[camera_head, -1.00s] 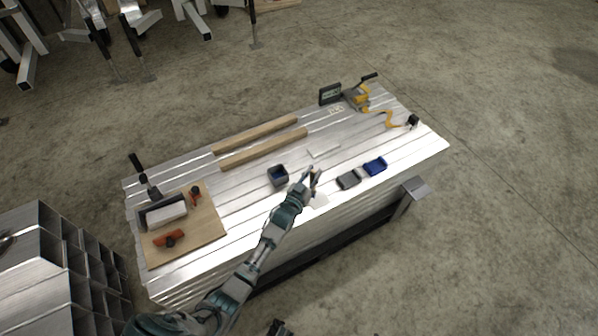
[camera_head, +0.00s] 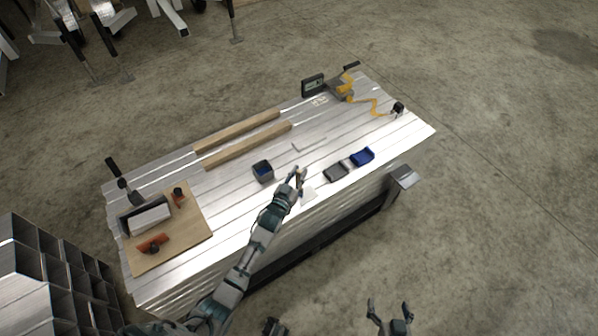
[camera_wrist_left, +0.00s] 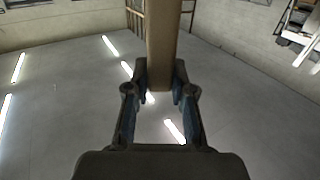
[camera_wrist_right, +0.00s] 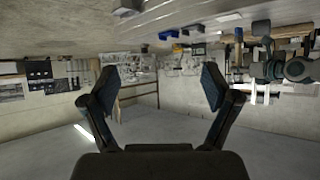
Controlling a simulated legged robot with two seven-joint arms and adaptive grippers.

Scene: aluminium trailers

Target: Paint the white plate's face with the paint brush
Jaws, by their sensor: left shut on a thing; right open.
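My left gripper (camera_head: 298,178) is over the front part of the metal table. It is shut on a brown wooden handle, taken to be the paint brush, which fills the upper middle of the left wrist view (camera_wrist_left: 162,45). The brush's bristles cannot be made out. A small white plate (camera_head: 308,196) lies near the table's front edge, just below and right of the gripper. Whether the brush touches it, I cannot tell. A dark square cup with blue inside (camera_head: 263,171) stands left of the gripper. My right gripper (camera_head: 389,312) is open and empty, in front of the table; its fingers show in the right wrist view (camera_wrist_right: 158,95).
A grey tray (camera_head: 336,172) and a blue tray (camera_head: 362,157) sit to the right. Two wooden bars (camera_head: 240,131) lie behind, near a thin pale piece (camera_head: 309,145). A wooden board (camera_head: 190,235) with tools is at left. A yellow-handled tool (camera_head: 342,88) stands at the far right.

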